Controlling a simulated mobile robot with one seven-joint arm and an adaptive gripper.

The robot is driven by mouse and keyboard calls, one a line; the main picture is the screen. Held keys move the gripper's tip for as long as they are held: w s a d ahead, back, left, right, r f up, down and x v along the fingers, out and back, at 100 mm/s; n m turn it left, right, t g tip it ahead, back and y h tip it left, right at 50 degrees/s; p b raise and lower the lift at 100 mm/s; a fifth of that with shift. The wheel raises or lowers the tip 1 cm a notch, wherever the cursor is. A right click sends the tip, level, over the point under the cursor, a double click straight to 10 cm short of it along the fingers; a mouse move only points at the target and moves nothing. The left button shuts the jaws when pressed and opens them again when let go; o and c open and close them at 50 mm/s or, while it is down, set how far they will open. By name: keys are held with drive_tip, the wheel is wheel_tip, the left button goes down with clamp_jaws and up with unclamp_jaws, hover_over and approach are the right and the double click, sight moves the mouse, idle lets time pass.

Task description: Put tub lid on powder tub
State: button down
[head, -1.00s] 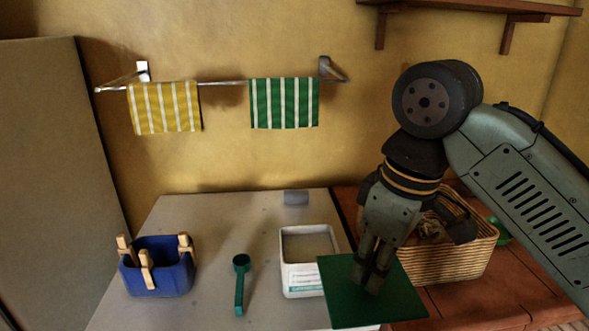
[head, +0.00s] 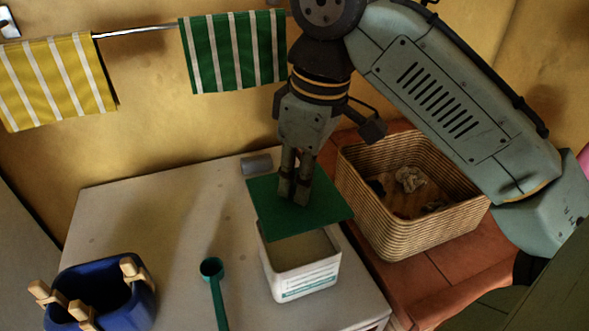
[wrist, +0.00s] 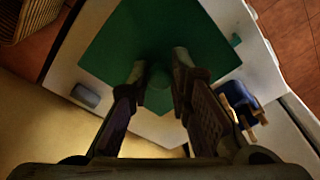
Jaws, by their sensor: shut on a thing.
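The tub lid (head: 325,206) is a flat green square with a small knob. My gripper (head: 294,190) is shut on the lid's knob, and the lid also shows large in the wrist view (wrist: 200,28). The powder tub (head: 306,283) is a white open box with a label, standing on the white counter, with pale powder inside. The lid hangs above the tub's back part and is shifted back from it, so the front of the opening shows. The lid hides the tub's back rim. I cannot tell the exact gap between lid and tub.
A teal scoop (head: 213,285) lies left of the tub. A blue bin (head: 112,283) with wooden clothespins is at the front left. A grey cylinder (head: 257,165) lies behind the lid. A wicker basket (head: 399,233) stands right on red tiles. The counter's left middle is clear.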

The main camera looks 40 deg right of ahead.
drive_tip(key=shift+f+b, duration=1.95)
drive_tip(key=shift+f, duration=1.35)
drive_tip(key=shift+f, duration=0.2)
drive_tip(key=shift+f+b, duration=0.4)
drive_tip(key=shift+f, duration=0.25)
drive_tip(key=c, duration=1.4)
unclamp_jaws()
drive_tip(key=shift+o, duration=0.4)
drive_tip(key=o, duration=0.3)
drive_tip(key=shift+o, duration=0.2)
